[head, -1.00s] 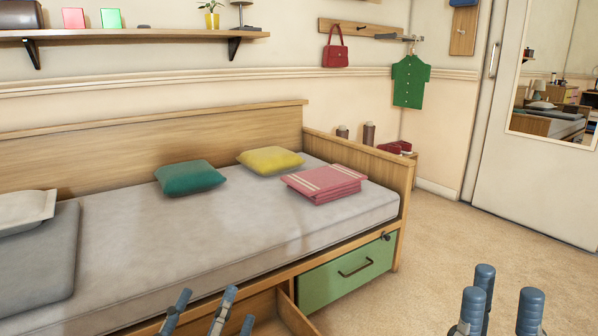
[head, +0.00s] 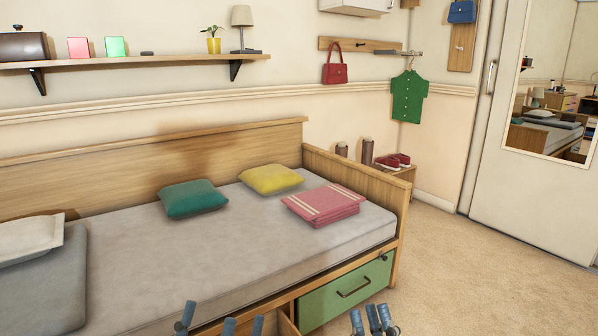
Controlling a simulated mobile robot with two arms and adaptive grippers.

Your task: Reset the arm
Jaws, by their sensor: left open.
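My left gripper (head: 224,318) shows only its blue-grey fingertips at the bottom edge of the head view. Its fingers are spread open, with nothing seen between them, in front of the bed's lower side. My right gripper (head: 371,317) shows as several fingertips at the bottom edge, further right, below the green drawer in the picture. Its fingertips are fairly close together, and I cannot tell whether it is open or shut. No held object shows there. The rest of both hands and both arms is out of view.
The wooden bed (head: 350,180) carries teal (head: 193,199) and yellow (head: 270,179) pillows and folded pink cloth (head: 324,205). Its green drawer (head: 346,291) looks shut; an open compartment (head: 287,325) shows left of it. Carpet (head: 470,290) at right is clear.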

